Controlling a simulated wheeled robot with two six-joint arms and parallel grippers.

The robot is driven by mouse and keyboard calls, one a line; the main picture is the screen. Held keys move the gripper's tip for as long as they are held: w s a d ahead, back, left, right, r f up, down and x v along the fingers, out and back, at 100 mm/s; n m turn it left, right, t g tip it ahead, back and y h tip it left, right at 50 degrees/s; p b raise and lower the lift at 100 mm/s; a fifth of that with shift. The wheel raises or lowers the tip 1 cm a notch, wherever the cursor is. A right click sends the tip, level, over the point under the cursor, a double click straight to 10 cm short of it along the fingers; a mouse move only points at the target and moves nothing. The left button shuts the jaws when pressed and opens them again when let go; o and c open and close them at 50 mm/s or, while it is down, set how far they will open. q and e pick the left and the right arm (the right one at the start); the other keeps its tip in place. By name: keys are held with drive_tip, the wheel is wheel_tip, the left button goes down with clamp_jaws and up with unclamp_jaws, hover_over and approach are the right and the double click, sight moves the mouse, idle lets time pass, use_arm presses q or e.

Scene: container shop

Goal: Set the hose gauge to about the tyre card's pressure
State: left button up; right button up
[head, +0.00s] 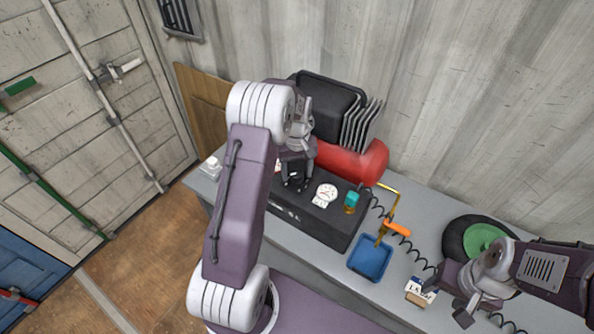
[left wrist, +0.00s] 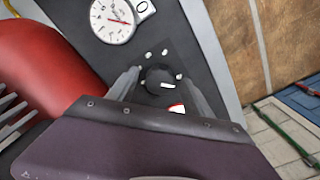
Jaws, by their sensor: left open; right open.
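A black compressor box (head: 325,225) bears a white round gauge (head: 326,191). In the left wrist view the gauge (left wrist: 113,20) has a red needle pointing right; its numbers are too small to read. A black knob (left wrist: 160,80) with a white mark sits on the panel. My left gripper (head: 296,184) is open over the panel, its fingers on either side of the knob; contact cannot be told. The tyre card (head: 420,290) stands at the front right, reading about 1.8 bar, not sharply. My right gripper (head: 464,309) is open and empty, right of the card.
A red tank (head: 355,161) lies behind the box. A blue tray (head: 370,257), an orange-handled hose tool (head: 397,229) and a coiled black hose lie right of it. A black tyre with a green wheel (head: 484,241) is near my right arm. A teal-capped part (head: 351,200) stands beside the gauge.

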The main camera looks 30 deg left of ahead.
use_arm(q)
clamp_jaws()
drive_tip(key=shift+m, duration=0.3)
drive_tip(key=shift+r+m+p, duration=0.1)
drive_tip(key=shift+m+p, duration=0.4)
drive_tip(key=shift+m, duration=0.5)
drive_tip(key=m+p, duration=0.1)
drive_tip(key=m, duration=0.2)
drive_tip(key=shift+m, duration=0.3)
drive_tip(key=m, duration=0.3)
drive_tip(key=shift+w+p, duration=0.1)
drive_tip(key=shift+p, duration=0.25)
drive_tip(key=shift+m, duration=2)
